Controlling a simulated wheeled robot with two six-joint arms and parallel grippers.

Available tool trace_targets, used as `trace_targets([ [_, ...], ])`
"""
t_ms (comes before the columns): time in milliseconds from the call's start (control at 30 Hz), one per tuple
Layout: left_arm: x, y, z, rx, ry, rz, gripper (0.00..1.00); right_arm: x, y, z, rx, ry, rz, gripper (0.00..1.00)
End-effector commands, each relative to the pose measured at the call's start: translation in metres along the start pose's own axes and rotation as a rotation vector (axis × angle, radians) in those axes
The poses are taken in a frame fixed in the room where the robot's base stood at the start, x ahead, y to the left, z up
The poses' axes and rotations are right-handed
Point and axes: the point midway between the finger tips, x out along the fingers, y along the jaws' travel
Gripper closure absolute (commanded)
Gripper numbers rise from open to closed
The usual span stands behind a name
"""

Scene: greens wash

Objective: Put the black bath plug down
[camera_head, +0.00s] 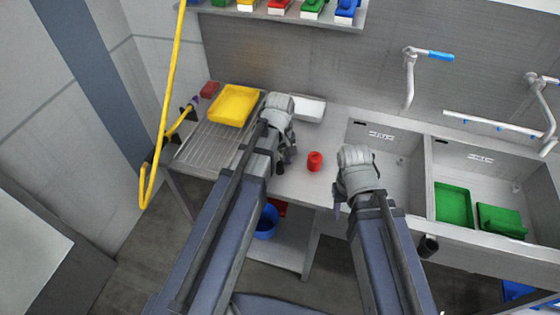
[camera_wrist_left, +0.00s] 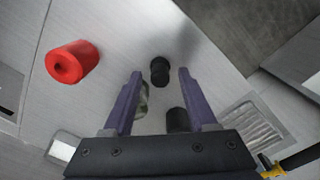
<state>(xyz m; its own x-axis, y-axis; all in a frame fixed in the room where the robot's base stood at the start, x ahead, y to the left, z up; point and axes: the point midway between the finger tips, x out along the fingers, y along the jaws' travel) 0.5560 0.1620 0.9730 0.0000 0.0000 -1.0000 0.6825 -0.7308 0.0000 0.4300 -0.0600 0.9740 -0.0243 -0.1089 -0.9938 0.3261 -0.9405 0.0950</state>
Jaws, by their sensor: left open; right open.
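A small black object, seemingly the black bath plug (camera_wrist_left: 160,70), is on the grey steel worktop between the open fingertips of my left gripper (camera_wrist_left: 159,76). A gap shows on both sides of it. In the head view, my left gripper (camera_head: 287,157) is low over the worktop, left of a red cylinder (camera_head: 315,161); a dark bit (camera_head: 280,169) shows beside its fingers. The red cylinder also shows in the left wrist view (camera_wrist_left: 72,62), apart from the gripper. My right gripper (camera_head: 338,207) is at the worktop's front edge; its fingers are mostly hidden by its wrist.
Two sink basins (camera_head: 430,180) are to the right, the right one with green trays (camera_head: 453,204). A yellow tray (camera_head: 235,105) lies on the ribbed drainer (camera_head: 205,147) at left. Another dark piece (camera_wrist_left: 178,120) shows nearer the left gripper's base. A tap (camera_head: 409,80) stands behind.

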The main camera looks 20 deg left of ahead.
Motion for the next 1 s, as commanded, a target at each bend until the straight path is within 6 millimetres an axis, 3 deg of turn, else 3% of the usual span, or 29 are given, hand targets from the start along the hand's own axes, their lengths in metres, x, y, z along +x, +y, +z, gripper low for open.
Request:
trace_targets([
  [633,-0.098,0.0,0.0,0.0,0.0,0.0,0.42,-0.098,0.009,0.006,0.003,0.0,-0.001,0.5],
  [800,-0.112,0.0,0.0,0.0,0.0,0.0,0.42,-0.111,0.01,0.006,0.007,0.0,-0.002,0.5],
  [1000,-0.112,0.0,0.002,0.009,0.0,-0.001,0.42,-0.112,0.01,0.007,0.008,0.0,-0.002,0.5],
])
